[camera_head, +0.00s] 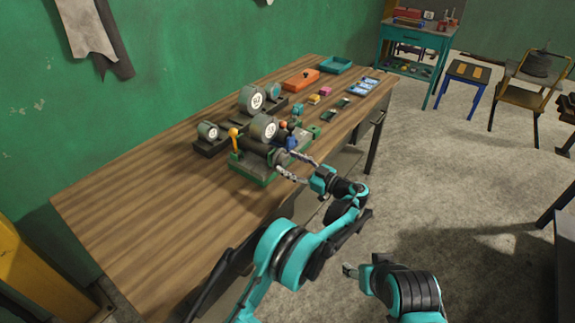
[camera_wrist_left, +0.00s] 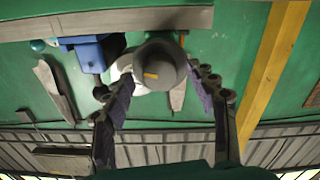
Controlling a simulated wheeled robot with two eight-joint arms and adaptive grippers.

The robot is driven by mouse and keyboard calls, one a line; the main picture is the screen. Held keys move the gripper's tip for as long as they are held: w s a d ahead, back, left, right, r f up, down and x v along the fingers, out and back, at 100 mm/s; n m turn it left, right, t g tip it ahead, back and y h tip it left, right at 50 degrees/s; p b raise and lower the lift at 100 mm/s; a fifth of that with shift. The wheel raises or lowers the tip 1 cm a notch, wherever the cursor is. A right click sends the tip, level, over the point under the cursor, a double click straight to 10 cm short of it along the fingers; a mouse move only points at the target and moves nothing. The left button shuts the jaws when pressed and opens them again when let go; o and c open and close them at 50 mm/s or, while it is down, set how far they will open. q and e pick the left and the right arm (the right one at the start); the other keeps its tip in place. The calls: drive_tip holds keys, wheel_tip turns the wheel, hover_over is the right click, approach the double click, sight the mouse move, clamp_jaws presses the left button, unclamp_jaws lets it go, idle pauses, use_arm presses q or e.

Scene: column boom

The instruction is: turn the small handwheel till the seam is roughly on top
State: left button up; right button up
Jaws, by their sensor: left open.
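A machine on a green base (camera_head: 252,176) stands at the table's front edge, with a grey drum (camera_head: 264,127) showing a pale round face. I cannot make out a seam on the drum. A small grey round part (camera_head: 279,157), which looks like the handwheel, sits at its near side. My left gripper (camera_head: 296,167) is open at this part, one finger to each side. In the left wrist view, a grey round knob (camera_wrist_left: 160,62) with an orange mark lies between the spread fingers, with gaps on both sides. My right gripper (camera_head: 350,270) is low, away from the table.
A yellow-knobbed lever (camera_head: 234,142) stands left of the drum, and a blue part (camera_head: 292,143) is close to my left gripper. More drums, an orange box (camera_head: 302,79) and a teal tray (camera_head: 335,65) stand farther back. The table's left part (camera_head: 130,200) is clear.

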use_arm(q)
drive_tip(key=shift+w+a, duration=0.35)
drive_tip(key=shift+a, duration=0.2)
drive_tip(key=shift+c, duration=0.3)
drive_tip(key=c, duration=1.1)
drive_tip(key=shift+m, duration=0.3)
drive_tip(key=m, duration=0.7)
drive_tip(key=shift+b, duration=0.35)
drive_tip(key=shift+m, duration=0.5)
